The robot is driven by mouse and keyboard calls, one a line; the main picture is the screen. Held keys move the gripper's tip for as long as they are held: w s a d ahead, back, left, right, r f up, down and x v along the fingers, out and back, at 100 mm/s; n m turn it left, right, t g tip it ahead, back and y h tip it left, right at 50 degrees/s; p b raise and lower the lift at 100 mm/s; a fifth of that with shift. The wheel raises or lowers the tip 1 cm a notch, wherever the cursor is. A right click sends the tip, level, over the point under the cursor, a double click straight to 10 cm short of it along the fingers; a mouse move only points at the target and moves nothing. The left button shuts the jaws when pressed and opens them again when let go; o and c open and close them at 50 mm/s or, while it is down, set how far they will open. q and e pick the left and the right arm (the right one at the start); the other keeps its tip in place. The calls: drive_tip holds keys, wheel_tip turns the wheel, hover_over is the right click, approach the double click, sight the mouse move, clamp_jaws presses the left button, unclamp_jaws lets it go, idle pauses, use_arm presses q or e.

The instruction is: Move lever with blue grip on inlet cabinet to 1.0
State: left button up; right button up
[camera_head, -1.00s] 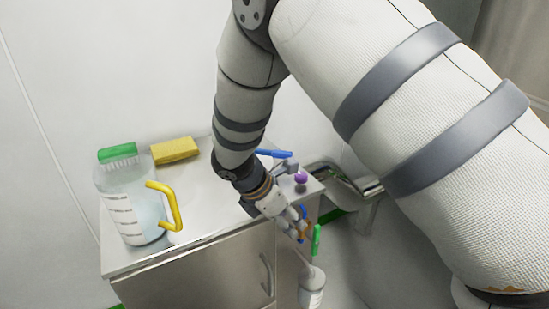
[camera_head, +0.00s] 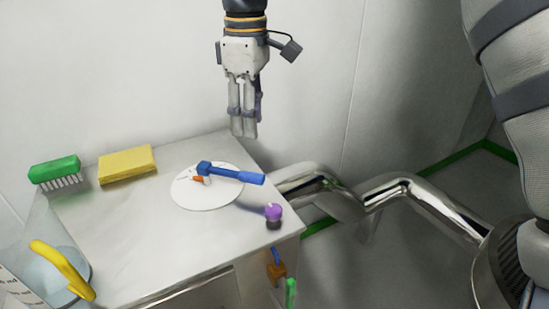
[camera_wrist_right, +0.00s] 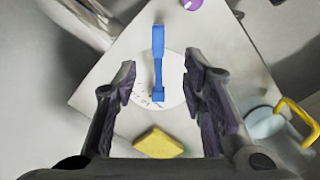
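The inlet cabinet (camera_head: 140,225) has a white round dial plate (camera_head: 208,200) on its top. The lever with the blue grip (camera_head: 240,175) lies across the dial, its grip pointing right past the dial's edge. A small orange mark shows near its pivot; the scale marks are too small to read. My right gripper (camera_head: 243,132) hangs above and behind the lever, pointing down and apart from it. The right wrist view shows its fingers (camera_wrist_right: 160,72) spread and empty, with the blue lever (camera_wrist_right: 158,55) below between them. My left gripper is out of view.
A purple knob (camera_head: 273,212) stands near the cabinet's right corner. A yellow sponge (camera_head: 127,164), a green brush (camera_head: 55,170) and a clear jug with a yellow handle (camera_head: 62,268) are at left. Shiny pipes (camera_head: 420,200) run right of the cabinet. A wall stands behind.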

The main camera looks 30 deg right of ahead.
sight(251, 174)
drive_tip(key=f, duration=1.2)
drive_tip(key=shift+w+a+f, duration=0.2)
drive_tip(key=shift+w+f, duration=0.1)
drive_tip(key=shift+w, duration=0.1)
clamp_jaws()
